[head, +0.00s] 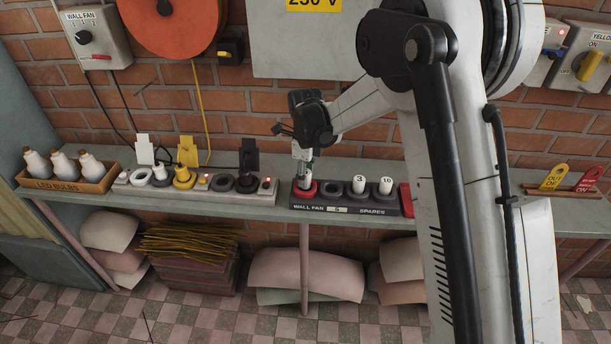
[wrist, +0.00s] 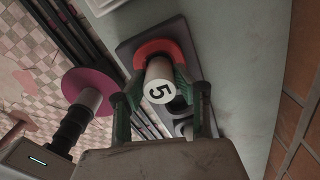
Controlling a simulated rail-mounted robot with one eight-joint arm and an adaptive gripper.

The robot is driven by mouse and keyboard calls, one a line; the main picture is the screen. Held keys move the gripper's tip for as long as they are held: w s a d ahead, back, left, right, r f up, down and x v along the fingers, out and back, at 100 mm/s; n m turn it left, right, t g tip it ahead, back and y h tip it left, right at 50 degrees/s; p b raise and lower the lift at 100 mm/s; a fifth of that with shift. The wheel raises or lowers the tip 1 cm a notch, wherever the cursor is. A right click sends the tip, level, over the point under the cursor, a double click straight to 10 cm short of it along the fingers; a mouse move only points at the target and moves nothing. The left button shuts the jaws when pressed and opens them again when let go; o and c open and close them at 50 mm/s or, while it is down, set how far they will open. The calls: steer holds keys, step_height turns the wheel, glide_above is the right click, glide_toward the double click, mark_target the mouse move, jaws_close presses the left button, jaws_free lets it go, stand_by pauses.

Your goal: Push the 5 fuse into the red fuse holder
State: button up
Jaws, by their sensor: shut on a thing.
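The 5 fuse (wrist: 159,91) is a white cylinder marked "5", and in the wrist view it stands between my gripper's fingers. My gripper (head: 303,160) is shut on it, above the red fuse holder (head: 304,192). The red holder is a red ring at the left end of a dark block, and it also shows in the wrist view (wrist: 163,47). The fuse's lower end is at the red ring; how deep it sits I cannot tell. In the head view my gripper hides most of the fuse.
The dark block (head: 345,211) is labelled WALL FAN and SPARES. It also holds the 3 fuse (head: 359,183) and the 10 fuse (head: 386,186), with an empty dark socket (head: 329,188) beside the red one.

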steer(key=shift+f+b, duration=0.6)
steer(key=shift+f, duration=0.15)
steer(key=o, duration=1.2)
steer(key=shift+r, duration=0.1)
